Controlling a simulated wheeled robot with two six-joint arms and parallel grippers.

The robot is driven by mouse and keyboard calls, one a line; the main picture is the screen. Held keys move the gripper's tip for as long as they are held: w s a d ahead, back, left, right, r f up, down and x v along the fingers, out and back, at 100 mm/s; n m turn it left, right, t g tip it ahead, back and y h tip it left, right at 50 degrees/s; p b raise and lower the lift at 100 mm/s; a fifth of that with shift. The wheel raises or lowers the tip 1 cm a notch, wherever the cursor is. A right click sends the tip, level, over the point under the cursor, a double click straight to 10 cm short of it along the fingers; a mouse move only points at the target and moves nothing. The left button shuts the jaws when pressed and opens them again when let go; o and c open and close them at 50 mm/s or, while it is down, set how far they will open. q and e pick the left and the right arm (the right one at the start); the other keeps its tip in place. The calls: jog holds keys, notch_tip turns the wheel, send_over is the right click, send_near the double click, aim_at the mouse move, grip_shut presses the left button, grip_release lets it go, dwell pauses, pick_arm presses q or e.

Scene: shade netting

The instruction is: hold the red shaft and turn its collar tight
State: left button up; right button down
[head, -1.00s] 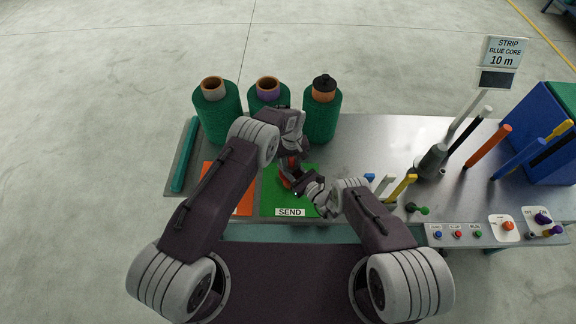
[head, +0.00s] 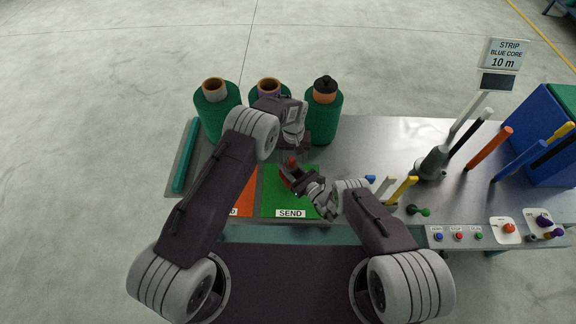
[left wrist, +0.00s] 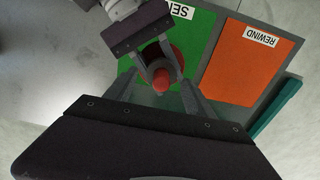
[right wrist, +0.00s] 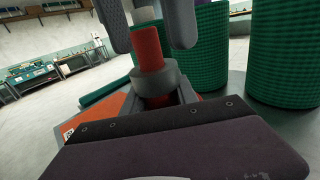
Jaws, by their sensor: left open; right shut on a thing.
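The red shaft (right wrist: 147,48) stands roughly upright in my right gripper (right wrist: 158,98), which is shut on its lower part. A grey collar (right wrist: 155,78) sits around the shaft, just above the right jaws. In the head view the shaft's red top (head: 291,161) shows above my right gripper (head: 294,178). My left gripper (head: 291,143) is open above the shaft, pointing down. In the left wrist view the shaft's red end (left wrist: 160,82) lies between the spread left fingers (left wrist: 158,95), apart from them. The collar's tightness cannot be seen.
The green SEND mat (head: 275,195) and orange mat (head: 245,203) lie below the grippers. Green net rolls (head: 322,118) stand close behind. Coloured rods, a sign post and a blue bin (head: 550,140) stand to the right. The metal table (head: 375,145) is clear mid-right.

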pick_arm(q)
jog(key=shift+r, duration=0.25)
pick_arm(e)
jog(key=shift+r, duration=0.1)
pick_arm(q)
jog(key=o, duration=0.6)
notch_tip(320, 180, up, 12)
jog(key=shift+w, duration=0.1)
pick_arm(e)
jog(key=c, duration=0.9)
grip_release()
